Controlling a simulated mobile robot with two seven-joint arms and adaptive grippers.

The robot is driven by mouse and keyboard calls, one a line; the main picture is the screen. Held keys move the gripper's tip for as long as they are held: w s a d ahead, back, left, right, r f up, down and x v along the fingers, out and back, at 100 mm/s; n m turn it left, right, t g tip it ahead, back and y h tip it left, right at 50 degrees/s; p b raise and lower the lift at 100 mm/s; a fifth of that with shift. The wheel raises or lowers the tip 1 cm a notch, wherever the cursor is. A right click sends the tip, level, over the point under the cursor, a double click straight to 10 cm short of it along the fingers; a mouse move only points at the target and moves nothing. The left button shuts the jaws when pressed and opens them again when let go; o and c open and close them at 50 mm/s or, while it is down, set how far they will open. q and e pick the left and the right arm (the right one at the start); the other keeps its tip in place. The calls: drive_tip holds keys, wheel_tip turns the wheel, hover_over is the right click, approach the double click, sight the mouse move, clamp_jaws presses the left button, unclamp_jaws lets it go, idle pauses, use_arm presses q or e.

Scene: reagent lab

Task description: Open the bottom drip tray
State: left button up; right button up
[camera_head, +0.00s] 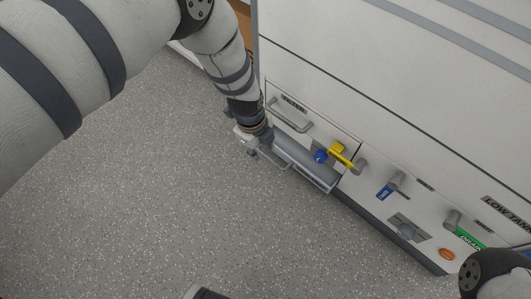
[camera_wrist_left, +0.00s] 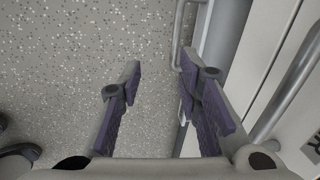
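The bottom drip tray (camera_head: 305,166) is a low grey piece at the foot of the white cabinet, under the filter panel. Its thin bar handle (camera_head: 318,185) runs along its front edge. In the left wrist view the thin handle (camera_wrist_left: 177,40) passes close by the right-hand finger; contact cannot be told. My left gripper (camera_head: 246,143) is low at the tray's left end. In the wrist view the left gripper (camera_wrist_left: 160,68) has its two purple-padded fingers apart, with floor visible between them. My right gripper is out of view.
A larger bar handle (camera_head: 288,118) is on the filter panel above the tray. A yellow valve lever (camera_head: 341,155), a blue valve lever (camera_head: 385,190) and a green drain lever (camera_head: 468,239) stick out to the right.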

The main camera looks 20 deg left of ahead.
sight(269, 158)
use_arm(q)
drive_tip(key=shift+m, duration=0.4)
drive_tip(key=w+f+b, duration=0.1)
drive_tip(key=f+b, duration=0.1)
drive_tip(key=f, duration=0.1)
drive_tip(key=w+f+b, duration=0.2)
drive_tip(key=f, duration=0.2)
drive_tip(key=w+f+b, duration=0.1)
drive_tip(key=f+b, duration=0.1)
drive_tip(key=f, duration=0.2)
drive_tip(key=shift+w+d+f+b, duration=0.2)
drive_tip(key=shift+w+d+b, duration=0.05)
drive_tip(key=shift+d+b, duration=0.15)
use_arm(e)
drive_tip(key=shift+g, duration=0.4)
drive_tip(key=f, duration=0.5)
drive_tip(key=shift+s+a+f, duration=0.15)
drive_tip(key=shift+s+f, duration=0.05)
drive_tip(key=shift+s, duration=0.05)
use_arm(q)
clamp_jaws()
